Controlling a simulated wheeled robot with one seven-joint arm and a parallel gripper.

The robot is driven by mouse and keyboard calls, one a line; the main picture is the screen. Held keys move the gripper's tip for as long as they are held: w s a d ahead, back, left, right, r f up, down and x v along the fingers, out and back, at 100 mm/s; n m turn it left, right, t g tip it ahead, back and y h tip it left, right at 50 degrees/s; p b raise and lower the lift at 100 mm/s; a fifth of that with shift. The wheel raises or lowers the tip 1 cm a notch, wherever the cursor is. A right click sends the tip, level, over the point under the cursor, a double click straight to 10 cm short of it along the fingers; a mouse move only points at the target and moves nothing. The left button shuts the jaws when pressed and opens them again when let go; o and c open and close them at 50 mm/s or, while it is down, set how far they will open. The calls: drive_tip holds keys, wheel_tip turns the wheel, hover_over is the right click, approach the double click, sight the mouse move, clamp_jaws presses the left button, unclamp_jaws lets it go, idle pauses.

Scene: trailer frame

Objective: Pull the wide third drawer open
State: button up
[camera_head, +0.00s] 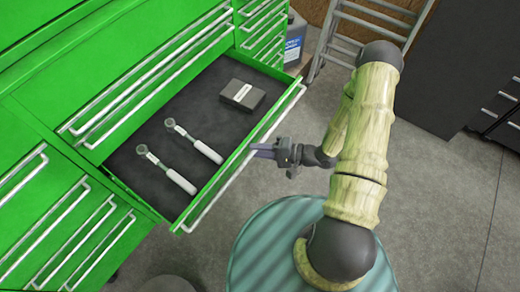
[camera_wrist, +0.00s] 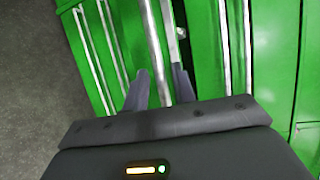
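The wide green drawer (camera_head: 215,188) is pulled well out of the cabinet, its dark-lined inside showing in the head view. A long silver handle bar (camera_head: 262,132) runs along its front edge. My gripper (camera_head: 262,150) is at this handle, near the middle of the drawer front. In the wrist view the handle bar (camera_wrist: 154,45) passes between the two grey fingers of my gripper (camera_wrist: 161,82). The fingers stand apart, one on each side of the bar, with a gap showing on the right side. Whether either finger touches the bar is unclear.
Two ratchet-like tools (camera_head: 165,168) and a dark box (camera_head: 242,95) lie in the drawer. The green cabinet (camera_head: 70,50) has other shut drawers around it. A ladder (camera_head: 340,35) and a container (camera_head: 294,40) stand behind. Grey floor (camera_head: 450,190) is clear on the right.

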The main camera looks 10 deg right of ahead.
drive_tip(key=shift+o, duration=0.2)
drive_tip(key=shift+s, duration=0.1)
drive_tip(key=v, duration=1.7)
drive_tip(key=shift+d, duration=0.2)
drive_tip(key=shift+r, duration=0.1)
drive_tip(key=w+d+r+n+t+h+p, duration=0.1)
drive_tip(key=w+r+n+h+p, duration=0.15)
drive_tip(key=w+r+h, duration=0.4)
drive_tip(key=w+d+r+n+t+h+p, duration=0.1)
drive_tip(key=w+d+r+h+p, duration=0.15)
drive_tip(key=w+r+h, duration=0.4)
drive_tip(key=s+a+r+g+h+p, duration=0.1)
drive_tip(key=s+a+r+g+p, duration=0.1)
drive_tip(key=s+a+r, duration=0.3)
drive_tip(key=s+a+r+g+h+p, duration=0.1)
drive_tip(key=s+a+r+p, duration=0.3)
drive_tip(key=s+r, duration=0.4)
wheel_tip(320, 180, up, 2)
drive_tip(key=shift+s+a+r+n+g, duration=0.1)
drive_tip(key=shift+s+a+n+g, duration=0.3)
drive_tip(key=shift+g, duration=0.3)
